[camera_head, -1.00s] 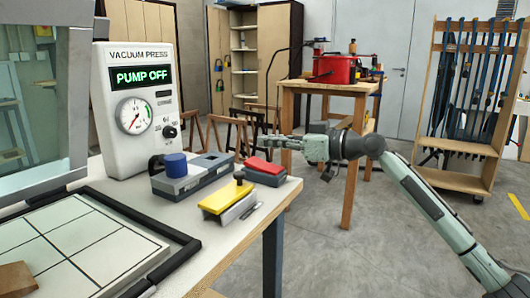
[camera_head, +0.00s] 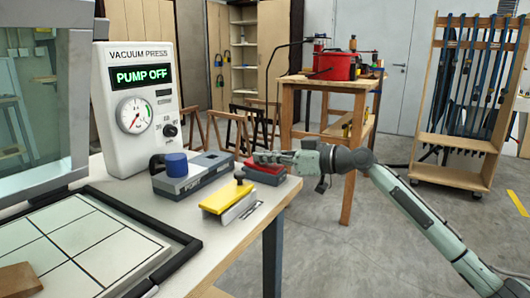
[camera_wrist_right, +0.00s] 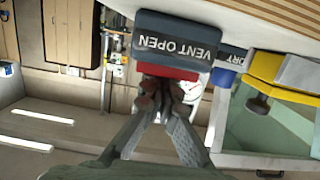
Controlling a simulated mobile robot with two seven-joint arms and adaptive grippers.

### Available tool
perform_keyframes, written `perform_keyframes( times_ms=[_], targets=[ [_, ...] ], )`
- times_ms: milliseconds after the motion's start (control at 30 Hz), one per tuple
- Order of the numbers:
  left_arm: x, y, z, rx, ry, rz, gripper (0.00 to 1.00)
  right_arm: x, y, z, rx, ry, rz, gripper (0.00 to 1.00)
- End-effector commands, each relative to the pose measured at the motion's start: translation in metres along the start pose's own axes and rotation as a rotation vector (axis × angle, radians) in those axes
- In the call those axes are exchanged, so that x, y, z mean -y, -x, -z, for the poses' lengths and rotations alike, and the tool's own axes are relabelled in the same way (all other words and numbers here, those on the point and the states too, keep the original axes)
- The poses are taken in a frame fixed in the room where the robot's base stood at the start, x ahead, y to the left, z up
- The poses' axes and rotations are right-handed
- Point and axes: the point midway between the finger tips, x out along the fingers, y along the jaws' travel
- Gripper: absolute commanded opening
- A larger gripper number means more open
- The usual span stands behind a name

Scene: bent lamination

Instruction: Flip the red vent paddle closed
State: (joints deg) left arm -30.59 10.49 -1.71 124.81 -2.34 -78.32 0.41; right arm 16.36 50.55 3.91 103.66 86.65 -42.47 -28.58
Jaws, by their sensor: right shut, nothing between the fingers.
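The red vent paddle (camera_head: 264,167) sits on a dark grey block at the table's right corner. In the right wrist view the red paddle (camera_wrist_right: 166,71) shows as a strip below the block (camera_wrist_right: 172,38), whose face reads "VENT OPEN", upside down. My right gripper (camera_head: 262,157) comes in from the right and lies over the paddle's upper side in the head view. In the wrist view its fingertips (camera_wrist_right: 160,88) are together, empty, right at the red strip. I cannot tell whether they touch it. My left gripper is not in view.
The vacuum press box (camera_head: 140,110) reads "PUMP OFF". A black-framed gridded bed (camera_head: 85,240) fills the left front. Open floor lies right of the table.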

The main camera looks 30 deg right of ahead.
Motion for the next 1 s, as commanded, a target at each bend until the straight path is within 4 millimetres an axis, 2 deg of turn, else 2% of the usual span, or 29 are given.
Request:
perform_keyframes(
  times_ms=[133,367,467,567,800,1000],
  targets=[
    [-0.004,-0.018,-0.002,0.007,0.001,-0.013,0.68,0.000,-0.002,-0.001,0.051,0.000,0.000,0.00],
    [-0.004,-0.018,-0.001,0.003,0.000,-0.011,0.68,0.000,-0.001,-0.004,0.046,-0.001,0.000,0.00],
    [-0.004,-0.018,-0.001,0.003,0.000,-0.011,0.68,0.000,0.005,-0.005,0.047,-0.002,-0.001,0.00],
    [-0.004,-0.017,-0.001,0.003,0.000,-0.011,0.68,-0.001,0.019,-0.005,0.049,-0.002,-0.002,0.00],
    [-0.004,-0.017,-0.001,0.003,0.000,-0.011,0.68,0.000,0.067,-0.003,0.048,-0.003,-0.001,0.00],
    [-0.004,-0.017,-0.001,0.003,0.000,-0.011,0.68,0.000,0.101,0.000,0.046,-0.004,-0.001,0.00]
  ],
)
